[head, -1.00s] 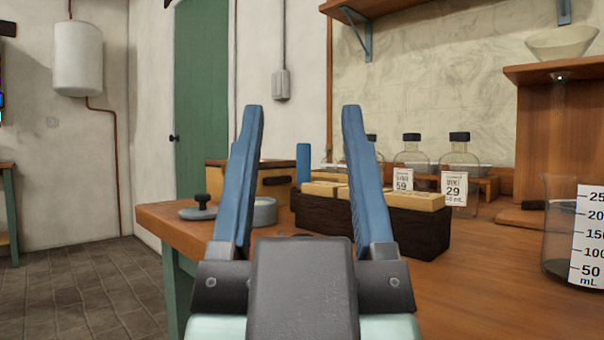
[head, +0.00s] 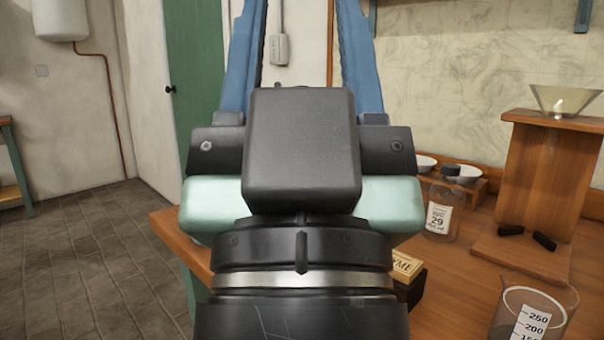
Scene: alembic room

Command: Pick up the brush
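No brush can be made out in the head view; my gripper and wrist cover much of the workbench (head: 455,290). My gripper (head: 297,20) points up and away in the middle of the view. Its two blue fingers stand wide apart with nothing visible between them, and their tips are cut off by the top edge.
A labelled bottle (head: 443,208) stands right of my wrist, with white dishes (head: 424,163) behind it. A wooden stand (head: 545,190) holds a glass funnel (head: 563,100). A graduated beaker (head: 530,310) is at the front right. A dark block with a lettered top (head: 406,267) is partly hidden.

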